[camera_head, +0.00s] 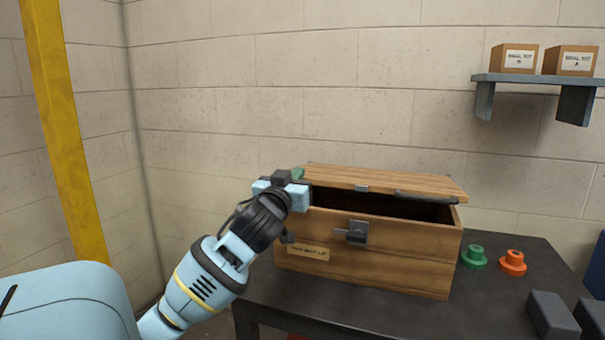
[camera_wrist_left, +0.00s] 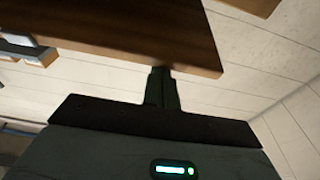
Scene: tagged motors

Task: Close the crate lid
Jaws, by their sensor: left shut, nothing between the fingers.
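The wooden crate (camera_head: 400,266) stands on the dark table, with a metal latch (camera_head: 357,232) and a paper label (camera_head: 308,252) on its front. Its lid (camera_head: 390,181) is partly open, its front edge raised over a dark gap; the inside is too dark to make out. My left gripper (camera_head: 298,174) is at the lid's left end, near its front corner. In the left wrist view, the shut fingers (camera_wrist_left: 160,72) reach the edge of the wooden lid (camera_wrist_left: 130,28); whether they touch it is hard to tell. My right gripper is not in view.
A green flanged part (camera_head: 473,257) and an orange one (camera_head: 512,263) stand right of the crate on the table (camera_head: 490,290). Dark grey blocks (camera_head: 552,315) lie at the right front. A wall shelf (camera_head: 540,79) holds two cardboard boxes. A yellow post (camera_head: 62,130) stands at left.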

